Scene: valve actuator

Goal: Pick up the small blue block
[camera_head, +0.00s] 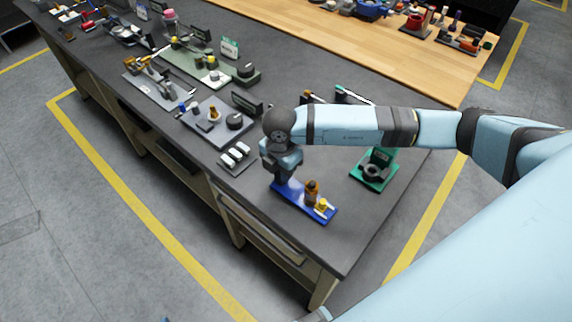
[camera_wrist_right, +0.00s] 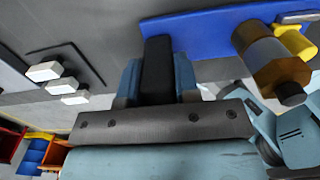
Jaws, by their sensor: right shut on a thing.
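My right gripper (camera_head: 278,178) points down at the left end of a blue base plate (camera_head: 291,198) near the table's front edge. A brown-orange cylinder (camera_head: 312,192) and a yellow part (camera_head: 321,204) stand on the plate. My left gripper is not in view.
A green fixture (camera_head: 374,170) stands right of the plate. A tray with several white blocks (camera_head: 235,156) lies to the left. More fixtures, such as a grey one (camera_head: 218,124), fill the table's far left. The dark tabletop (camera_head: 335,250) is clear at the front corner.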

